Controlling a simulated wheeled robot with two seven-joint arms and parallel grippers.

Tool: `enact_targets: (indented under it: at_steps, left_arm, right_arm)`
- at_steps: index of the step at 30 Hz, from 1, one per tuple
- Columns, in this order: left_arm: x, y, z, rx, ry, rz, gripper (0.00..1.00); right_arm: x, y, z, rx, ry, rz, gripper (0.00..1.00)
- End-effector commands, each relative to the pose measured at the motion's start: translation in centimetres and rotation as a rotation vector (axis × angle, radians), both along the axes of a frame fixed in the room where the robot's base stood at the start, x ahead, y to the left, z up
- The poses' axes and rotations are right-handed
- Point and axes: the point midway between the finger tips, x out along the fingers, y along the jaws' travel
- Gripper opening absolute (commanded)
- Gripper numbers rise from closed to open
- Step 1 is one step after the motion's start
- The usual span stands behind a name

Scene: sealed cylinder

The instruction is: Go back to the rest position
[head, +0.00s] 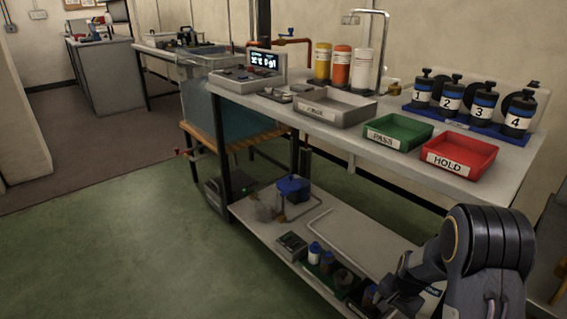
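My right arm shows at the lower right of the head view, in front of the bench's lower shelf. Its gripper cannot be made out clearly. My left arm and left gripper are not in view. Several black cylinders with blue bands and number labels, among them cylinder 1 (423,91) and cylinder 4 (518,116), stand upright in a blue rack (470,128) at the right of the bench top (500,183). A green PASS tray (398,131), a red HOLD tray (458,158) and a grey tray (335,108) stand along the bench front and look empty.
A device with a lit display (264,61) stands at the bench's left end. Yellow, orange and white bottles (341,68) stand at the back. The lower shelf (265,226) holds a blue-lidded container (293,188) and small bottles. A water tank (232,119) stands left. Green floor (120,250) is clear.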

Motion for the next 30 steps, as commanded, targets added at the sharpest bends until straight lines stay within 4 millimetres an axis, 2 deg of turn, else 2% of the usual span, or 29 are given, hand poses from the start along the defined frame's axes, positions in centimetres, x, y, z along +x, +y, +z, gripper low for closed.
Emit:
enact_targets:
  at_steps: [5, 8, 12, 15, 18, 22, 30]
  left_arm:
    - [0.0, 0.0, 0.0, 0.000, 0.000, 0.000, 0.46]
    - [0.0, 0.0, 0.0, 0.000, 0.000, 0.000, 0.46]
    - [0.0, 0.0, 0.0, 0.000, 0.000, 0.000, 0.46]
    - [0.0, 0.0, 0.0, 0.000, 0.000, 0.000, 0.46]
    - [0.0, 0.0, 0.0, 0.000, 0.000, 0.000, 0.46]
    - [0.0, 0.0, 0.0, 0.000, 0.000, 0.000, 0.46]
    - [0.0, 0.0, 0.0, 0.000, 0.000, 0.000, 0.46]
  right_arm:
    - [-1.8, 1.1, 5.4, 0.088, -0.054, 0.039, 0.69]
    - [-3.7, 2.0, 9.4, 0.147, -0.101, 0.088, 0.69]
    - [-7.7, 3.7, 15.3, 0.214, -0.187, 0.195, 0.69]
    - [-11.1, 4.9, 18.7, 0.233, -0.254, 0.285, 0.69]
    - [-14.8, 6.0, 21.3, 0.228, -0.315, 0.379, 0.69]
    - [-18.7, 7.1, 23.0, 0.197, -0.378, 0.480, 0.69]
    - [-24.2, 8.4, 23.7, 0.108, -0.451, 0.618, 0.69]
